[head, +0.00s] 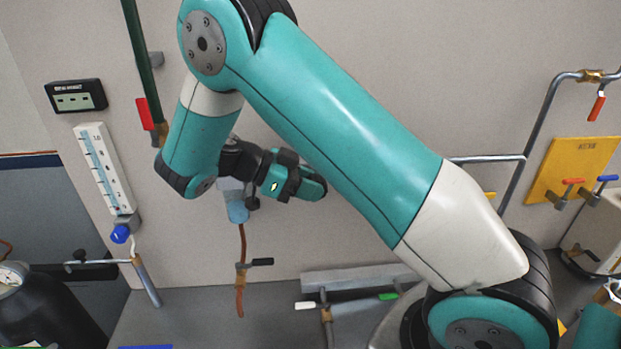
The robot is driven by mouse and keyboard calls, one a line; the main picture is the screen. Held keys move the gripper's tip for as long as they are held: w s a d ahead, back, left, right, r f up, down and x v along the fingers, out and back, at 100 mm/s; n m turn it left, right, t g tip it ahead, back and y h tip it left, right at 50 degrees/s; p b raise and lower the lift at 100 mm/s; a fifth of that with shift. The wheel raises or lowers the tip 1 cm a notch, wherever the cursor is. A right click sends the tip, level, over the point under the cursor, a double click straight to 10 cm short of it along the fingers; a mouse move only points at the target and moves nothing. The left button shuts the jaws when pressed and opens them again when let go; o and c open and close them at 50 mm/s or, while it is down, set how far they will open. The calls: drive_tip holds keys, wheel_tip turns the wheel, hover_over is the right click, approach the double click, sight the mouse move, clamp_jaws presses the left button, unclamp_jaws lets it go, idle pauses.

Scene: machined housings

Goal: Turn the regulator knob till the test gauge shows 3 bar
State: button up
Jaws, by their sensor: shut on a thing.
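My gripper (284,177) is at the end of my wrist, close to the back wall in the middle left of the head view. It is shut. Its fingertips are hidden by its own body and my arm; the thing in its grip, seemingly the regulator knob, does not show. Just below my wrist hangs a fitting with a light blue bowl (237,207), apparently the regulator's lower part. A hose runs down from it. No dial that I can tell is the test gauge shows, and no bar reading can be read.
A white scale with a blue knob (103,168) and a small black display (75,96) are on the wall at left. A dark cylinder (45,315) with a round dial (11,277) stands at lower left. A yellow panel (575,172) with red and blue valve levers is at right.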

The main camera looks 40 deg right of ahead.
idle(0.4)
drive_tip(key=o, duration=0.6)
drive_tip(key=shift+o, duration=0.2)
drive_tip(key=shift+b, duration=0.3)
